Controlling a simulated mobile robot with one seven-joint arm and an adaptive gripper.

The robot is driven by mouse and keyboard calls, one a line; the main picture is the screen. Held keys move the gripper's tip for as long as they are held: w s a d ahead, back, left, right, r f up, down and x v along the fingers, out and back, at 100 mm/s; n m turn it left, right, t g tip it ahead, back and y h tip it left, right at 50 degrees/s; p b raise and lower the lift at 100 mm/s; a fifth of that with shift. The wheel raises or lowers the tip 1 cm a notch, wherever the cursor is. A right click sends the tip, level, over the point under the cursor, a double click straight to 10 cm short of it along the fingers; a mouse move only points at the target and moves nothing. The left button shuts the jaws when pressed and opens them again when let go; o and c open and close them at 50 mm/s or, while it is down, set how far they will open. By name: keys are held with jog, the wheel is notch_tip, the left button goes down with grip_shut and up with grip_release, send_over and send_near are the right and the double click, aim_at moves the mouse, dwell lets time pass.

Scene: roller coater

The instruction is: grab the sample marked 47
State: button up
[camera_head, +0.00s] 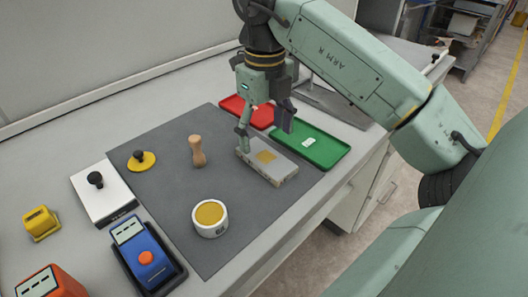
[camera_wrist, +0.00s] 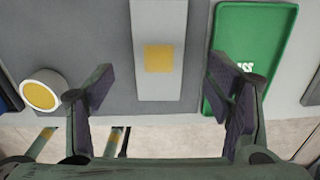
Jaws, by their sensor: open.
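A grey block (camera_head: 275,172) with a yellow square patch on top lies on the dark mat near its right edge. No number 47 can be read on it. In the wrist view the block (camera_wrist: 160,20) runs upright through the middle, its yellow patch between the lines of my fingers. My gripper (camera_head: 264,128) is open and empty, pointing down at the block's far part; it also shows in the wrist view (camera_wrist: 165,92). One finger appears close to the block's left end; I cannot tell whether it touches.
A green tray (camera_head: 327,155) lies close right of the block, a red tray (camera_head: 236,106) behind. A white cup with yellow contents (camera_head: 210,219), a wooden stamp-like piece (camera_head: 198,152) and a yellow disc with black knob (camera_head: 147,164) stand on the mat (camera_head: 160,200). A blue device (camera_head: 147,258) is at front left.

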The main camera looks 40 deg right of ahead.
aim_at(266, 157)
jog(key=f+b, duration=0.3)
jog(key=f, duration=0.2)
jog(key=shift+s+f, duration=0.1)
jog(key=shift+s, duration=0.1)
jog(key=shift+c, duration=0.2)
jog(key=c, duration=1.2)
